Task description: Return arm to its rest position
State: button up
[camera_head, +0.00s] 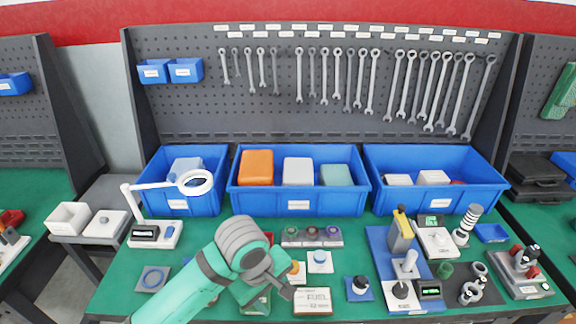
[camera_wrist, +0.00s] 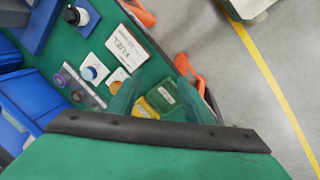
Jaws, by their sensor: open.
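Blue bins (camera_head: 298,203) line the back of the bench. A ring lamp (camera_head: 195,183) stands left. A labelled box (camera_head: 312,301) and a blue-based test fixture (camera_head: 400,262) stand right of my arm. Orange handles (camera_wrist: 190,72) show along the bench edge; grey floor lies beyond.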

jog(key=w+d+r+t+h, duration=0.3)
jog(key=d, duration=0.5)
jog(key=w+d+r+m+t+h, duration=0.1)
jog(key=w+d+r+t+h, duration=0.25)
jog(key=d, duration=0.35)
jog(key=w+d+r+t+h, duration=0.2)
jog(key=d+r+t+h, duration=0.2)
jog(key=d, duration=0.4)
jog(key=s+a+f+n+t+y, duration=0.2)
jog(key=s+a+f+y, duration=0.3)
jog(key=s+f, duration=0.3)
jog(key=s+a+f+n+t+y, duration=0.1)
jog(key=s+a+f+t+y, duration=0.2)
jog(key=s+a+f+y, duration=0.45)
jog(key=s+a+f+m, duration=0.1)
jog(key=s+a+m, duration=0.1)
jog(key=s, duration=0.4)
jog(key=s+a+f+m+g, duration=0.1)
jog(key=s+a+f+m, duration=0.1)
jog(key=s, duration=0.5)
jog(key=s+a+f+m, duration=0.1)
jog(key=s+a+m, duration=0.2)
jog(key=s+m, duration=0.3)
jog(key=shift+s+a+f, duration=0.15)
jog(key=shift+s+f, duration=0.2)
jog(key=shift+s, duration=0.05)
jog(key=shift+w+g, duration=0.1)
jog(key=shift+g, duration=0.15)
